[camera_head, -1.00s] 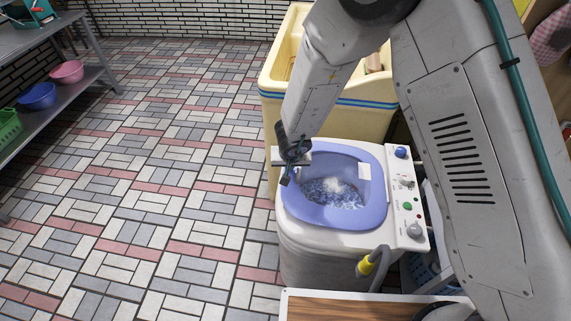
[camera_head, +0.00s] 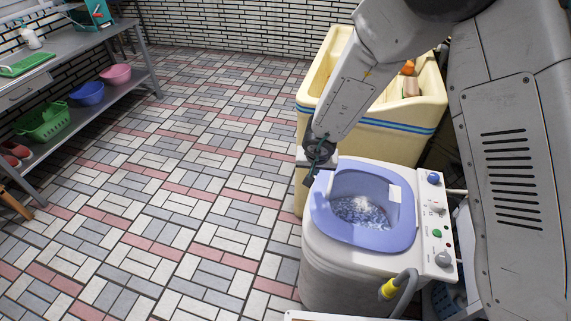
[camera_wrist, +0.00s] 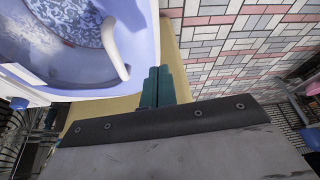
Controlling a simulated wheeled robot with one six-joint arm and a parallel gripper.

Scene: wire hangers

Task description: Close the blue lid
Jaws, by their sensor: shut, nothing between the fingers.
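A white top-loading washing machine (camera_head: 335,262) has a blue rim (camera_head: 362,243) around its opening, with blue and white contents (camera_head: 360,211) visible inside. The opening is uncovered. I cannot clearly tell the blue lid from the blue rim; a white patch (camera_head: 394,193) shows at the right side of the opening. My gripper (camera_head: 309,181) is shut and empty at the far left corner of the blue rim; contact is unclear. In the wrist view its fingers (camera_wrist: 157,76) are together beside the blue part (camera_wrist: 75,78), which carries a curved white piece (camera_wrist: 116,50).
A control panel (camera_head: 437,228) with knobs runs along the washer's right side. A yellow hose end (camera_head: 388,291) is at its front. A cream sink (camera_head: 375,140) stands behind. A metal shelf (camera_head: 90,105) with basins is at left. The tiled floor between is clear.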

